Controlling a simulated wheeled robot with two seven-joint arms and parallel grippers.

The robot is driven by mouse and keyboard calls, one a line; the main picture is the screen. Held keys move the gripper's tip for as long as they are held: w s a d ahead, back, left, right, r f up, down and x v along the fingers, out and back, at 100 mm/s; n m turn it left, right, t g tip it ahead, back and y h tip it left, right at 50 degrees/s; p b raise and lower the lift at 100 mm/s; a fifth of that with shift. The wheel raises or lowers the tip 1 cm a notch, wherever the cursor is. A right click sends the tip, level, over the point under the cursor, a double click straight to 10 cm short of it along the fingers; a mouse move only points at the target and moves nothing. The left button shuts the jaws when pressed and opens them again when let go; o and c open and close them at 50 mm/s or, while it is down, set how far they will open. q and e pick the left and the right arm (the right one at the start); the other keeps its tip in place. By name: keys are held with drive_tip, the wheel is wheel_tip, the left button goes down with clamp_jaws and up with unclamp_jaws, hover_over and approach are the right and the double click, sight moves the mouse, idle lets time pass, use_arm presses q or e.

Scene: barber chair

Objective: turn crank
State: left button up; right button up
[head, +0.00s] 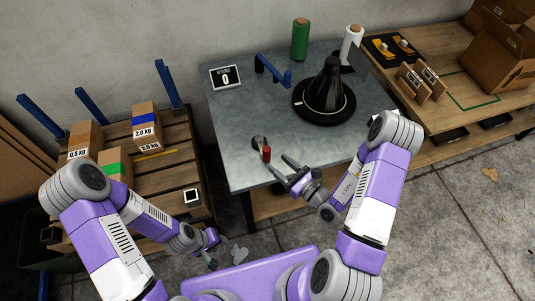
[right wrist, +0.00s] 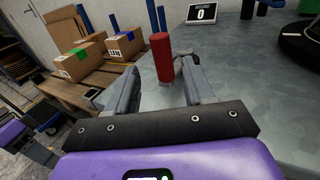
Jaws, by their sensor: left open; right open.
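The crank (head: 259,143) is a dark grey arm with an upright red handle (head: 266,154), near the front edge of the grey table. In the right wrist view the red handle (right wrist: 162,58) stands upright between the lines of my two fingers, at or just beyond their tips; contact cannot be told. My right gripper (head: 281,167) is open and empty, just right of and in front of the handle. It also shows in the right wrist view (right wrist: 160,85). My left gripper (head: 222,250) is open and low at the left, away from the crank.
The grey table (head: 235,115) also holds a display (head: 225,77) reading 0, a blue bracket (head: 272,71), a black cone on a round base (head: 326,90), and green (head: 300,40) and white (head: 351,43) spools. Boxes (head: 147,125) sit on a wooden pallet rack at left. A wooden bench (head: 445,115) stands at right.

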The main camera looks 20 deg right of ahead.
sight(269, 155)
drive_tip(key=shift+w+a, duration=0.1)
drive_tip(key=shift+w, duration=0.3)
drive_tip(key=b+x, duration=0.1)
drive_tip(key=x, duration=0.5)
drive_tip(key=shift+w+a, duration=0.2)
drive_tip(key=shift+w, duration=0.1)
clamp_jaws()
